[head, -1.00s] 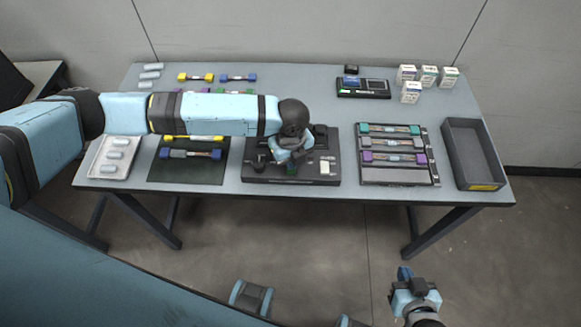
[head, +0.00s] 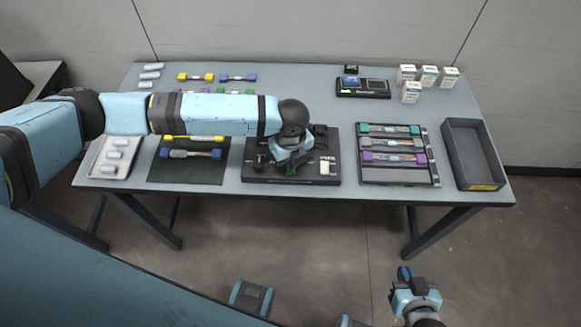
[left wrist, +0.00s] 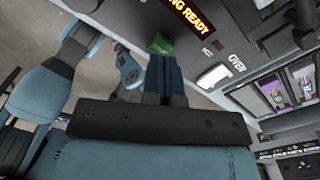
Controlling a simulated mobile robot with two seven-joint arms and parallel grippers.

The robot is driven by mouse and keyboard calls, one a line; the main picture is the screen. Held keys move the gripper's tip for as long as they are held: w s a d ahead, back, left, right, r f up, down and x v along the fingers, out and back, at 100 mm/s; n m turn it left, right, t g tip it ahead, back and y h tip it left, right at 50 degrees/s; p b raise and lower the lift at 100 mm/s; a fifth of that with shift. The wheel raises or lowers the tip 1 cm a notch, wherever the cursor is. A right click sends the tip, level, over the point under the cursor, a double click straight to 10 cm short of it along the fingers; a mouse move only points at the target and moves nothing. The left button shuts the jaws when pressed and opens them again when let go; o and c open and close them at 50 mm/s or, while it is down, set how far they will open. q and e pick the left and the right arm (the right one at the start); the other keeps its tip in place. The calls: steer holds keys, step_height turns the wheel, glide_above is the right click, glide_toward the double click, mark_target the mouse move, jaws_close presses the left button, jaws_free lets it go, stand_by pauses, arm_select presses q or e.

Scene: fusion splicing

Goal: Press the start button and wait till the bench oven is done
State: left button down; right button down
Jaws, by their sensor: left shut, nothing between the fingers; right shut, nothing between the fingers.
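The dark splicing machine (head: 255,175) stands at the table's front middle. Its panel, in the left wrist view, has an orange display (left wrist: 188,15) reading "...NG READY", a green button (left wrist: 160,43), and a white piece (left wrist: 212,76) beside the word OVEN. My left gripper (left wrist: 164,58) is shut and empty, pointing at the panel, with its tips at or very near the green button; I cannot tell whether they touch. In the head view my left gripper (head: 291,165) is above the machine's front. My right gripper (head: 405,273) is shut and empty, in front of the table.
To the machine's right are a rack (head: 398,182) with several coloured-end pieces and an empty grey bin (head: 456,140). To its left are a dark mat (head: 185,176) and a white tray (head: 97,168). Small boxes (head: 428,75) and a dark device (head: 362,88) stand at the back.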

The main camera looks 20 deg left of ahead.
arm_select(q)
steer(key=shift+f, duration=1.25)
step_height(320, 180, up, 6)
steer(key=p, duration=0.6)
steer(key=shift+p, duration=0.3)
stand_by(0.4)
